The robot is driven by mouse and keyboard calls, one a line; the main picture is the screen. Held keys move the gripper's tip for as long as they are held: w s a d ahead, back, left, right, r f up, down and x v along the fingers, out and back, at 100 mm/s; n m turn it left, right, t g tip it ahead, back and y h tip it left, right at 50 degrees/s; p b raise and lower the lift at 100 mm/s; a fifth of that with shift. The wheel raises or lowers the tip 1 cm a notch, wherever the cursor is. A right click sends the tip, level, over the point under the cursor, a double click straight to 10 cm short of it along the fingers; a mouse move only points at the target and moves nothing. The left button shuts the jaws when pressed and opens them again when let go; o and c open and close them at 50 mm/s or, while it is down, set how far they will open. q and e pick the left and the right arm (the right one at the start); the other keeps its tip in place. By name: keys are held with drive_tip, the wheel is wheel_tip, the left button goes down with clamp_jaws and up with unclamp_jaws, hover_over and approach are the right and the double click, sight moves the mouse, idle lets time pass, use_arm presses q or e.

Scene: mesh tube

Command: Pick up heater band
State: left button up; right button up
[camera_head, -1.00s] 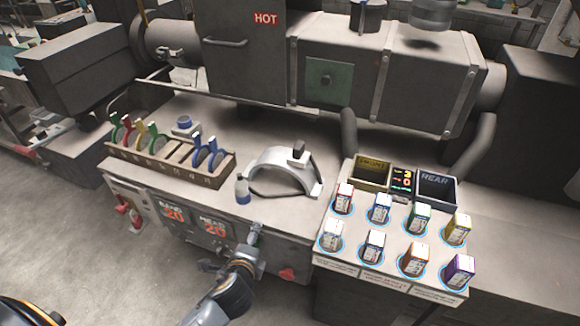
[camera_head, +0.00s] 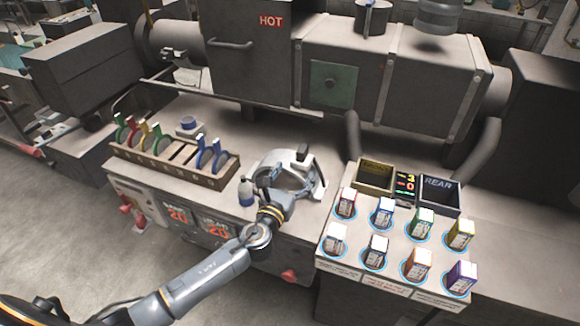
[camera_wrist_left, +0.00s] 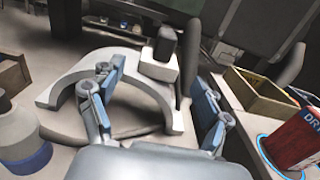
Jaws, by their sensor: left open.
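The heater band, a pale grey half-ring (camera_head: 317,175) with a dark-and-white block on top, lies on the grey machine bench. It also shows in the left wrist view as an arch (camera_wrist_left: 70,78) with its block (camera_wrist_left: 160,62). My left gripper (camera_head: 276,182) is open over the near side of the band and hides part of it. In the left wrist view my gripper's fingers (camera_wrist_left: 155,98) are wide apart, one in front of the arch and one right of its right end. Contact cannot be told. My right gripper is not in view.
A small bottle (camera_head: 246,192) stands just left of the band. A wooden rack (camera_head: 180,170) with coloured rings is further left. At right, a panel (camera_head: 338,268) holds several coloured boxes and two bins, one marked REAR (camera_head: 440,194). The hot machine housing rises behind.

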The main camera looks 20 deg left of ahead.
sight(299, 164)
use_arm(q)
drive_tip(key=w, duration=0.6)
drive_tip(key=shift+w+d, duration=0.15)
drive_tip(key=shift+w, duration=0.2)
drive_tip(key=shift+s, duration=0.1)
drive_tip(key=shift+c, duration=1.1)
clamp_jaws()
drive_tip(key=shift+r, duration=0.15)
